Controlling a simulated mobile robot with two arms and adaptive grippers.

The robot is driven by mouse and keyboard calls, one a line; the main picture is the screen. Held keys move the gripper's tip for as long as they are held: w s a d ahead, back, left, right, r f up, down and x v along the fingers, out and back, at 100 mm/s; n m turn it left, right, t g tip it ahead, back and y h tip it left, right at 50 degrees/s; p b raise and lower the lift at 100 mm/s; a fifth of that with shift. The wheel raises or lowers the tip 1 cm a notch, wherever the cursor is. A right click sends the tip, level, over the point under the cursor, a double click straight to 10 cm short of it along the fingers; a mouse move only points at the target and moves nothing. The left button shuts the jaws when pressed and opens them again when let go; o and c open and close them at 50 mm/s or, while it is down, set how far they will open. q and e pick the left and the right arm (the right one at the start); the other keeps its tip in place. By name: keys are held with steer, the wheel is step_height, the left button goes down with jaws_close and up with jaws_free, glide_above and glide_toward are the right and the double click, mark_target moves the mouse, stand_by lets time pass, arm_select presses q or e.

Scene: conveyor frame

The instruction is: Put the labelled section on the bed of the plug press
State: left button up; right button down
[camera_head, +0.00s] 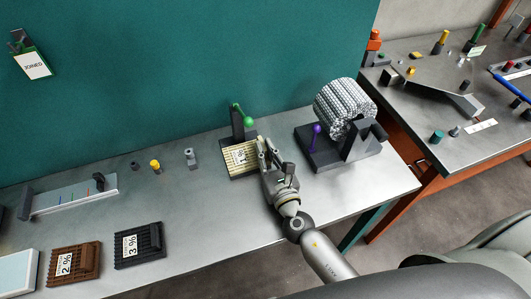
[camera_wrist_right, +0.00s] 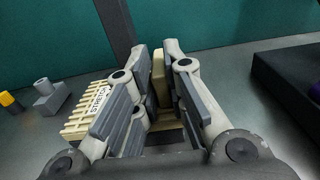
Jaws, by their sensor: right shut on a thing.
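The beige slatted section (camera_head: 240,160) with a white label lies at the foot of the dark press (camera_head: 238,122) with a green-knobbed lever. It also shows in the right wrist view (camera_wrist_right: 78,124), left of my fingers. My right gripper (camera_head: 263,146) is at the section's right side, shut on a beige upright part (camera_wrist_right: 159,78) that appears to belong to it. The fingers hide part of the section's right side. Whether it rests fully on the press bed or just above cannot be told. My left gripper is not in view.
A purple-levered stand (camera_head: 312,160) with a large grey mesh roll (camera_head: 344,106) stands close on the right. A grey fitting (camera_head: 190,158) and a yellow plug (camera_head: 155,166) stand left. Dark (camera_head: 138,246) and brown (camera_head: 76,262) labelled sections lie front left. The bench front between is clear.

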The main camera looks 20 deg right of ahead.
steer(key=c, duration=1.5)
jaws_free()
steer(key=shift+f, duration=0.1)
steer(key=shift+s, duration=0.15)
steer(key=s+b, duration=0.3)
steer(key=s, duration=0.8)
steer(key=shift+d, duration=0.15)
steer(key=shift+s, duration=0.35)
